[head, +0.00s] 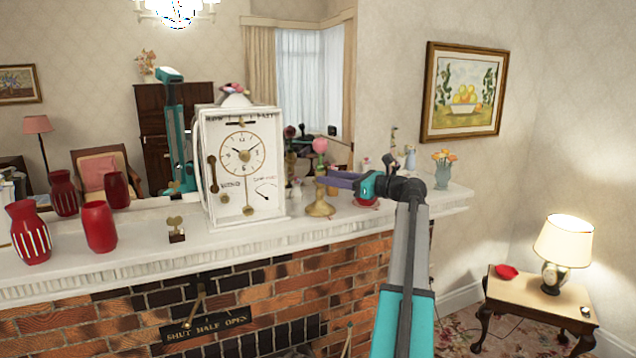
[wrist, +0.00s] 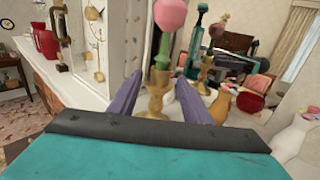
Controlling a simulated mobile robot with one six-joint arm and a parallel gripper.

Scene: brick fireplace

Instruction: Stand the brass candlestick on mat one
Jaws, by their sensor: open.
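The brass candlestick (head: 320,206) stands upright on the white mantel (head: 130,252), just right of the white clock. A green piece and a pink ball (head: 320,145) top it. My gripper (head: 332,182) reaches in from the right at stem height, its purple fingers open and empty. In the wrist view the candlestick (wrist: 157,88) appears centred between the spread fingertips of my gripper (wrist: 159,84). I cannot tell whether the tips reach past the stem. No mat marked as one can be made out; a red round item (head: 366,203) lies below my gripper.
The tall white clock (head: 243,165) stands close left of the candlestick. Red vases (head: 100,227) and a small brass item (head: 177,230) are further left. A flower vase (head: 442,170) stands at the right end. A mirror behind the mantel reflects the room and my arm.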

